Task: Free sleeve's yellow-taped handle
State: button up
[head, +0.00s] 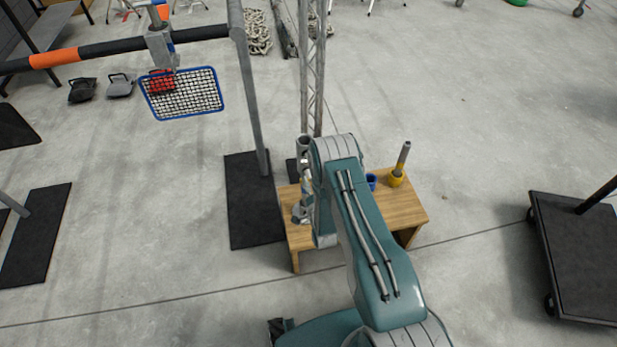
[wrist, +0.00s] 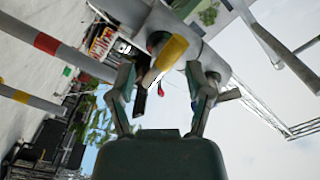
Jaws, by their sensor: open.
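In the wrist view my gripper (wrist: 161,82) is open, with one finger on each side of a short yellow-taped handle (wrist: 171,53). The handle slants down and left from a grey metal sleeve (wrist: 209,58), and its pale lower end lies between the fingers in the picture. I cannot tell whether either finger touches it. The sleeve crosses the top of the wrist view at a slant. In the head view my own arm hides most of the gripper and the handle.
A wooden table (head: 405,212) stands beyond my arm, bearing a yellow-based grey tube (head: 397,176) and a blue cup (head: 371,182). A blue-framed mesh panel (head: 184,94) hangs from an orange-banded bar (head: 105,47). A black cart (head: 575,255) is at right. Open floor lies between.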

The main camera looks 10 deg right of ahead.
aim_at(309, 177)
jog(key=shift+w+a, duration=0.2)
jog(key=shift+w, duration=1.25)
jog(key=shift+w+d, duration=0.1)
jog(key=shift+d, duration=0.05)
